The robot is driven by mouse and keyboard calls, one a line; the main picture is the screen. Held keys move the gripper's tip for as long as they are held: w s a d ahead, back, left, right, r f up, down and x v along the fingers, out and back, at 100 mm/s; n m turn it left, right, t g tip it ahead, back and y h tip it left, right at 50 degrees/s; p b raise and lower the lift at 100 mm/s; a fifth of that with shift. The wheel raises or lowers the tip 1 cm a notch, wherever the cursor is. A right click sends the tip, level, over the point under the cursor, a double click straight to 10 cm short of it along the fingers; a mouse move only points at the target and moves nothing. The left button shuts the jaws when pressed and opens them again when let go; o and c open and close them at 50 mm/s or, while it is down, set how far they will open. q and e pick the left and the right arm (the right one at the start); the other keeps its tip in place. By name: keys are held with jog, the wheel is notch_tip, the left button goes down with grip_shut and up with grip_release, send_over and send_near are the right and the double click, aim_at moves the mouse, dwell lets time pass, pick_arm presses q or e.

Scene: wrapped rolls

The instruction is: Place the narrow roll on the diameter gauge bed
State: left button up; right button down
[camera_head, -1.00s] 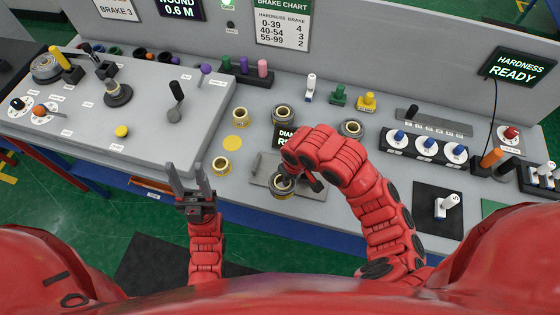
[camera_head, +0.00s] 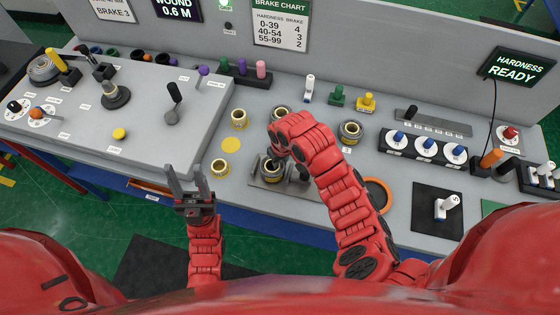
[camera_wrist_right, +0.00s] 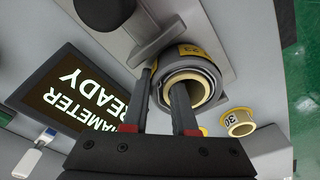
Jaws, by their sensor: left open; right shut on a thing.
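My right gripper (camera_head: 272,158) is shut on a grey roll (camera_head: 269,177) with a tan core and a yellow label. In the right wrist view the roll (camera_wrist_right: 205,68) is labelled 23; one finger of the gripper (camera_wrist_right: 164,84) appears inside the core and the other outside. The roll is at the grey diameter gauge bed (camera_head: 316,191), over its left part; whether it touches the bed is unclear. The display beside it (camera_wrist_right: 75,100) reads DIAMETER READY. My left gripper (camera_head: 189,182) is open and empty, left of the bed.
A yellow disc (camera_head: 231,144) is bare. An orange ring (camera_head: 379,194) lies right of my right arm.

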jog(key=shift+f, duration=0.1)
jog(key=c, duration=0.7)
grip_release()
